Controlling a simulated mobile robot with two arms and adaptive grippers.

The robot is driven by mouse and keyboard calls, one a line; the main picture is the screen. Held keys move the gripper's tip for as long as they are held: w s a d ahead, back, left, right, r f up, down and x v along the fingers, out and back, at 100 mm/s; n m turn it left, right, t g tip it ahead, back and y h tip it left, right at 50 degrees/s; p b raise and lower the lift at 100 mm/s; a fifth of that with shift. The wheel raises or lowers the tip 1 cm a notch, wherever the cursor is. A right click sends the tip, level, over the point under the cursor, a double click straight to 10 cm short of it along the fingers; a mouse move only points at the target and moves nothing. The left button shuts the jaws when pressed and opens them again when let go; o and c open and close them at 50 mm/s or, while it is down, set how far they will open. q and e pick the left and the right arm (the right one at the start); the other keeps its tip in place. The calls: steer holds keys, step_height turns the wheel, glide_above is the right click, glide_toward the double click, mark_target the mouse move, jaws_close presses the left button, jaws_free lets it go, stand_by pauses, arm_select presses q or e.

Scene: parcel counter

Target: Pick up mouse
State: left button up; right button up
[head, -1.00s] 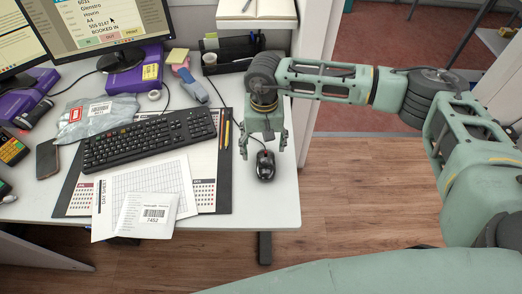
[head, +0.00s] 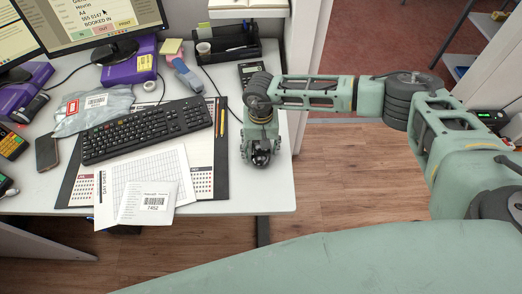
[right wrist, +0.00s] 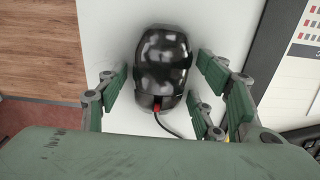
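The mouse (right wrist: 163,60) is black and glossy, with a cable and a small red part at its near end. It lies on the white desk. My right gripper (right wrist: 162,88) is open around the mouse in the right wrist view, with green finger pads on both sides and a gap to each side of it. In the head view the right gripper (head: 258,152) points down at the desk's right end and hides most of the mouse (head: 262,159). My left gripper is not in view.
A keyboard (head: 146,130) and a desk mat (head: 221,180) with papers lie left of the gripper. A calculator (head: 251,70) and a black organizer (head: 226,46) stand behind it. The desk's right edge is close by. White desk surface is free in front of the gripper.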

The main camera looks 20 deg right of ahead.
steer(key=c, duration=0.9)
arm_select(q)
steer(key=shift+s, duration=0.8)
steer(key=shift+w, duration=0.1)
arm_select(e)
steer(key=shift+r, duration=0.1)
